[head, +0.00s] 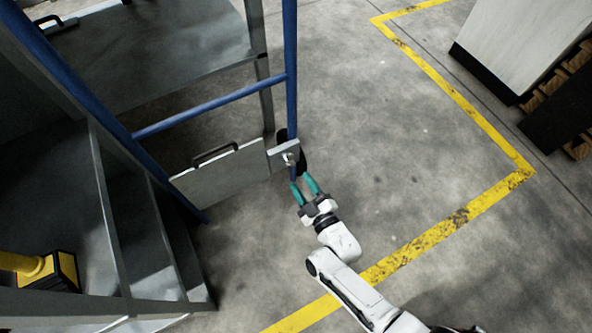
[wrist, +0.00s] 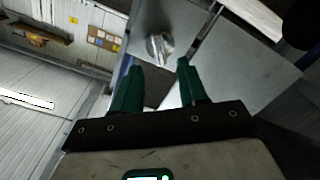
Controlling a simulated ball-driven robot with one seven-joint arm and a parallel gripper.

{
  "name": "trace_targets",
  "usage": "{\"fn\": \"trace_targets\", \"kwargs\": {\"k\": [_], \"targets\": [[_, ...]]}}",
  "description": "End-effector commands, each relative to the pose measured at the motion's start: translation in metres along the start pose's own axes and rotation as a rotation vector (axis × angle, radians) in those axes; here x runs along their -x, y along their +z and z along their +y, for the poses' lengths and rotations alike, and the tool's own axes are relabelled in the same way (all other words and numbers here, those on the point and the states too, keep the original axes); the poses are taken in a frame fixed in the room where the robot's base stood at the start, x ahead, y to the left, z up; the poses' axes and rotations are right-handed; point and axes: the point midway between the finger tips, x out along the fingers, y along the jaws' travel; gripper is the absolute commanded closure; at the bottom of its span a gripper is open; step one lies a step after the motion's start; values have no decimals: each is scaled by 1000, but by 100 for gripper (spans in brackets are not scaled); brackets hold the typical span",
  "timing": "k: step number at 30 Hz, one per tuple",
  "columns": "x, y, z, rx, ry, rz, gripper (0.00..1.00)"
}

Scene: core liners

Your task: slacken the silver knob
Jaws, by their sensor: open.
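The silver knob (wrist: 159,47) sits on a flat grey metal plate (wrist: 185,20) in the wrist view. In the head view the knob (head: 289,158) is small, on the bracket plate by the blue post. My gripper (head: 304,183) has teal fingers and is open, just below the knob. In the wrist view my gripper's (wrist: 158,75) fingertips are apart, with the knob showing beyond the gap between them. Nothing is between the fingers, and they do not visibly touch the knob.
A blue frame (head: 291,70) rises beside the knob, and a grey panel with a black handle (head: 230,170) adjoins it. Metal shelving (head: 120,215) stands at left with a yellow-and-black object (head: 52,272). Open floor with yellow lines (head: 455,215) lies to the right.

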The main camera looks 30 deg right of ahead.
Motion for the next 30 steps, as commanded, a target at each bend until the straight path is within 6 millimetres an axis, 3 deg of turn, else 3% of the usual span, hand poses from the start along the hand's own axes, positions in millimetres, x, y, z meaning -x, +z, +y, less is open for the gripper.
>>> {"fn": "trace_targets", "kwargs": {"k": [3, 9, 30], "targets": [[22, -1, 0, -1, -2, -3, 57], [43, 0, 0, 0, -1, -1, 57], [47, 0, 0, 0, -1, 0, 57]]}}
